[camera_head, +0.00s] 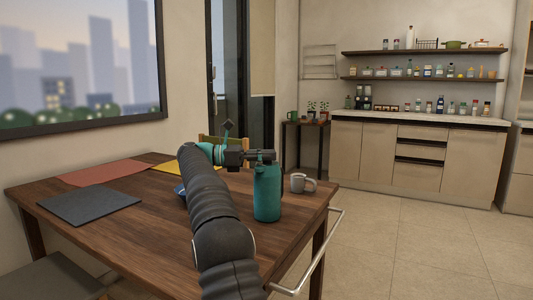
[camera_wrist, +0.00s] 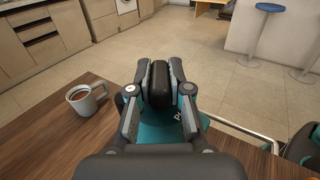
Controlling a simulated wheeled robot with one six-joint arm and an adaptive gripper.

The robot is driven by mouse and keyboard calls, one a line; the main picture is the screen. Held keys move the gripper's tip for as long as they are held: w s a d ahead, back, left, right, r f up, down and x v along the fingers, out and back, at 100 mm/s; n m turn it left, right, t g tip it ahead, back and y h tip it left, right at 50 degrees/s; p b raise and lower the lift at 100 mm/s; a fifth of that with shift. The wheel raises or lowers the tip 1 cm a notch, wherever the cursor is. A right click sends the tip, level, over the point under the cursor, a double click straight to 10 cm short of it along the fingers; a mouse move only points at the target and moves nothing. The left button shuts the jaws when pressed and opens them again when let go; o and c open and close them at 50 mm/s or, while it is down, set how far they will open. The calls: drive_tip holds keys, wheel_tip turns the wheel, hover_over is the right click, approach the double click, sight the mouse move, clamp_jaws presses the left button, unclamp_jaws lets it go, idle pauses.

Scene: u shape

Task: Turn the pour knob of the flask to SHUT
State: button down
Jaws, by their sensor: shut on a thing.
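The teal flask (camera_head: 267,193) stands upright on the wooden table near its right edge. Its black pour knob (camera_wrist: 159,88) sits between the two fingers of my gripper (camera_wrist: 160,72) in the wrist view, and the fingers are shut on it. In the head view my gripper (camera_head: 255,155) reaches in from the left at the flask's top. Part of the flask's teal body shows below the fingers in the wrist view (camera_wrist: 160,137). I cannot read the knob's setting.
A grey mug (camera_head: 298,184) with brown liquid stands right of the flask; it also shows in the wrist view (camera_wrist: 84,100). A blue dish (camera_head: 180,190) is partly hidden behind my arm. Dark, red and yellow mats lie on the table's left. A metal rail (camera_head: 318,252) runs along the table edge.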

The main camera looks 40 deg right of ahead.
drive_tip(key=c, duration=1.1)
unclamp_jaws()
drive_tip(key=shift+f+t+b, duration=0.1)
drive_tip(key=shift+t+b, duration=0.2)
drive_tip(key=shift+b, duration=0.2)
